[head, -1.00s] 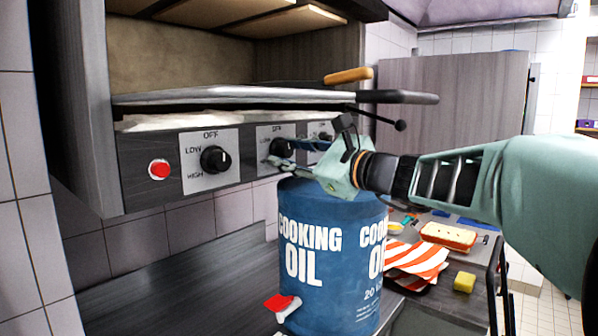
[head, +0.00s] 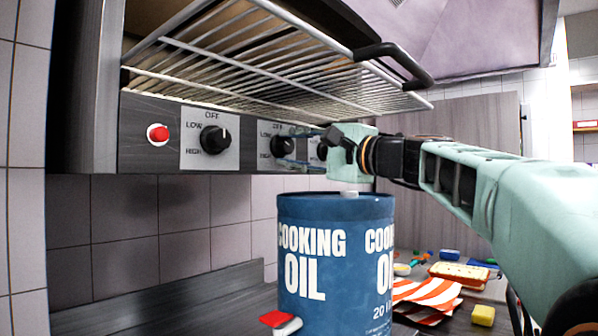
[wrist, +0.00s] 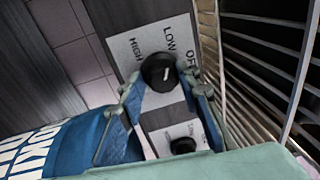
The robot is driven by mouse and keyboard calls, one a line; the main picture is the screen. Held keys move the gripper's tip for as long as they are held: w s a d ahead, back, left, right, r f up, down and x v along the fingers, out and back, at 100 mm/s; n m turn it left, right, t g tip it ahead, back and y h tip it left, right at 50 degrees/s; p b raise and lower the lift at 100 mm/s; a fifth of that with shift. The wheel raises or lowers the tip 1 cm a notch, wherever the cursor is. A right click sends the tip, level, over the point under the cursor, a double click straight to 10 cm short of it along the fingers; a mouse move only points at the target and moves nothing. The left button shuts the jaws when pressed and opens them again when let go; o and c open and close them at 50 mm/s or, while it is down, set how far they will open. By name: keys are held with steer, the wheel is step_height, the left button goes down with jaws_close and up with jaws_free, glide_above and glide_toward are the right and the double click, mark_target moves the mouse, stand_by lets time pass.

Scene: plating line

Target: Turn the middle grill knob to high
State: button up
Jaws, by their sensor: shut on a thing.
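The middle grill knob (head: 281,146) is a round black dial on a pale plate marked OFF, LOW and HIGH. In the wrist view this knob (wrist: 157,71) sits between the fingertips of my gripper (wrist: 168,93), one finger on each side. My gripper (head: 296,146) reaches it from the right in the head view and is shut on it. A white pointer line shows on the knob's face, but I cannot tell exactly which mark it points to. The fingers partly cover the plate.
The left knob (head: 214,139) and red button (head: 158,134) are left along the panel; the right knob (wrist: 183,146) is close under my gripper. A wire rack (head: 250,60) juts out above. A blue cooking oil drum (head: 325,255) stands just below my gripper.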

steer(key=n+b, duration=0.1)
steer(key=n, duration=0.1)
steer(key=n+b, duration=0.1)
steer(key=n, duration=0.1)
steer(key=n+g+y+b, duration=0.1)
steer(key=n+b, duration=0.1)
steer(key=shift+d+r, duration=0.2)
steer(key=shift+r, duration=0.15)
steer(key=n, duration=0.2)
steer(key=n+b, duration=0.1)
steer(key=n, duration=0.1)
steer(key=shift+r+n+g+y+b, duration=0.15)
steer(key=shift+n+g+y+b, duration=0.15)
steer(key=shift+n+g, duration=0.1)
steer(key=shift+a+n, duration=0.1)
steer(key=shift+n, duration=0.9)
steer(key=shift+r, duration=0.1)
steer(key=o, duration=1)
steer(key=shift+s+a, duration=0.1)
steer(key=shift+a, duration=0.05)
steer(key=shift+f, duration=0.25)
steer(key=shift+d, duration=0.2)
